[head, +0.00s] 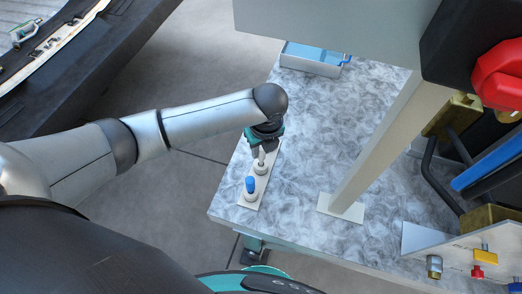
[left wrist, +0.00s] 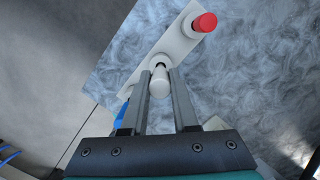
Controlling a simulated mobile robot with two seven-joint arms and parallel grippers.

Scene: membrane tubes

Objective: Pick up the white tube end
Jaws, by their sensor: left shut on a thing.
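The white tube end (head: 261,160) stands upright at the middle place of a narrow white holder (head: 246,201) on the marbled table. In the left wrist view the white tube end (left wrist: 160,84) shows between the two fingers. My left gripper (head: 263,151) points down over the holder and is shut on the white tube end. The left wrist view shows the fingers (left wrist: 160,78) on either side of it. The tube end's lower part seems to be at the holder. My right gripper is not in view.
A blue tube end (head: 250,185) stands at the holder's near place; a red one (left wrist: 205,22) stands at the other end. A pale post (head: 375,150) rises to the right. A blue-lined tray (head: 310,65) is at the back. Fittings on a plate (head: 415,238) are at front right.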

